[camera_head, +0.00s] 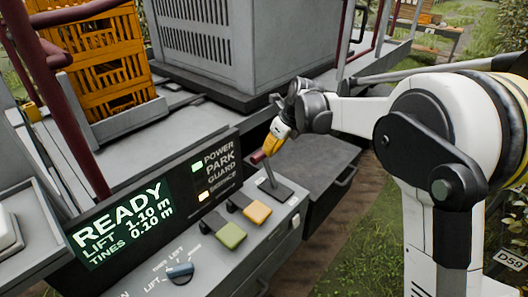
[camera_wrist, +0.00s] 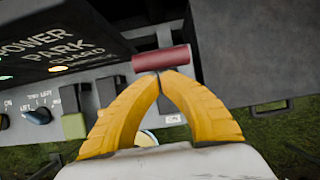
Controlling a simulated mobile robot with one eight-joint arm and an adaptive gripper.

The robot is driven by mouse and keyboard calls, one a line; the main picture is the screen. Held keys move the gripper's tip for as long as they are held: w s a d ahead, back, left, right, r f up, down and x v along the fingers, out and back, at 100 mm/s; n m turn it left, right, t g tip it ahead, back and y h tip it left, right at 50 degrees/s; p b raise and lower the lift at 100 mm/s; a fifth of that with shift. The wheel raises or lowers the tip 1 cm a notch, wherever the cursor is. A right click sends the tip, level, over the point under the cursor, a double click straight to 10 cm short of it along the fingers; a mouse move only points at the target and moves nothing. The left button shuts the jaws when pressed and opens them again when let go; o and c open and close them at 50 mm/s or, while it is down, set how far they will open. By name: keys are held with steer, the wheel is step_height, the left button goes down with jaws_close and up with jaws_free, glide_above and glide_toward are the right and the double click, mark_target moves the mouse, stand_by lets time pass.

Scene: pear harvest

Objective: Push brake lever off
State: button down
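The brake lever has a red grip (camera_head: 258,157) on a thin stem rising from a dark base plate (camera_head: 270,190) on the grey console, leaning a little left in the head view. Its red grip lies crosswise in the wrist view (camera_wrist: 160,60). My gripper (camera_head: 271,150) is just beside the grip, coming from the upper right. In the wrist view my gripper's yellow fingers (camera_wrist: 160,76) converge with their tips together. The tips are right at the red grip, which extends past them on both sides. Whether they touch it is unclear.
A green paddle (camera_head: 231,235), a yellow paddle (camera_head: 257,211) and a blue rotary knob (camera_head: 180,271) sit close by on the console. The display (camera_head: 123,222) reads READY, LIFT 1.10 m, TINES 0.10 m. A green and an amber lamp glow. Orange crates (camera_head: 100,65) stand behind.

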step_height(320, 180, up, 11)
steer(key=s+d+p, duration=0.1)
steer(key=shift+s+d, duration=0.2)
steer(key=shift+s, duration=0.1)
steer(key=s+d+f+n+t+h+b, duration=0.1)
steer(key=s+d+f+n+b, duration=0.1)
steer(key=s+d+n+b, duration=0.45)
steer(key=s+d+f+n+t+h+b, duration=0.15)
steer(key=s+d+n, duration=0.3)
steer(key=s, duration=0.55)
steer(key=s+d+f+n+t+b, duration=0.1)
steer(key=s+d+f+n+b, duration=0.2)
steer(key=s+f+n, duration=0.4)
steer(key=s+d+f+n+h+b, duration=0.1)
steer(key=s+d+f+n+b, duration=0.2)
steer(key=s+f+n, duration=0.4)
steer(key=s+d+f, duration=0.1)
steer(key=s, duration=0.2)
steer(key=shift+s+d+n+t, duration=0.15)
steer(key=shift+d+n+t, duration=0.15)
steer(key=shift+d+t, duration=0.1)
